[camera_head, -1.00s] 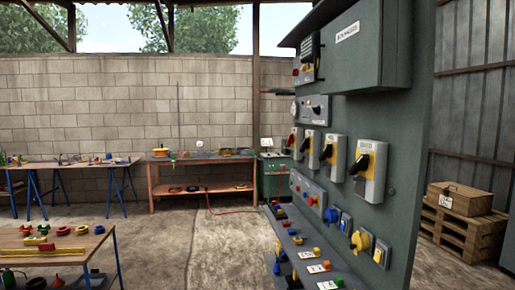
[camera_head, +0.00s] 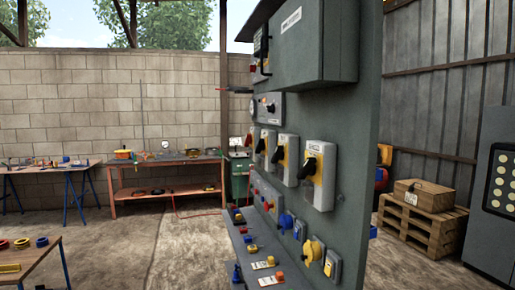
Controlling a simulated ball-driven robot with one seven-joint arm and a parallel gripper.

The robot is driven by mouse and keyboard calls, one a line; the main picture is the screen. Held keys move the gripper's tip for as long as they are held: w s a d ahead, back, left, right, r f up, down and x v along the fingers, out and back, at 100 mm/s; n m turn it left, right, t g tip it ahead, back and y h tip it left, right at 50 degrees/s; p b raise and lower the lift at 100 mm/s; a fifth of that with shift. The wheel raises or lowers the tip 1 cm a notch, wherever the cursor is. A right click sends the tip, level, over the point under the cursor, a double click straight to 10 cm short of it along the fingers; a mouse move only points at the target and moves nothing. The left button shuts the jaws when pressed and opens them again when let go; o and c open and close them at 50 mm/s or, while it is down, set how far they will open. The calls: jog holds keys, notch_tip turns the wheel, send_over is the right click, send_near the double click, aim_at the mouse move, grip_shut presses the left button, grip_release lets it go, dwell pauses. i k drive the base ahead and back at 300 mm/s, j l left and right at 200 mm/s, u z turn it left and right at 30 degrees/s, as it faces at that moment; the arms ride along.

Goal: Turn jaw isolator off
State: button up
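A tall grey-green control panel (camera_head: 345,150) stands right of centre, seen at a steep angle. A row of isolator switches with black rotary handles on yellow plates runs across its middle. The nearest isolator (camera_head: 319,174) is largest, with others behind it, including one (camera_head: 286,156) and a farther one (camera_head: 266,147). Their labels are too small to read, so I cannot tell which is the jaw isolator. My gripper is not in view.
A shelf of coloured knobs (camera_head: 262,266) juts from the panel's lower front. An orange workbench (camera_head: 165,166) stands by the back wall, and a table (camera_head: 30,262) is at lower left. A wooden crate on a pallet (camera_head: 422,222) stands behind the panel. Floor between is clear.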

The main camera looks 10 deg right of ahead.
aim_at(261, 146)
jog(key=i+j, duration=0.35)
jog(key=i, duration=0.2)
jog(key=i+j, duration=0.4)
jog(key=i, duration=0.15)
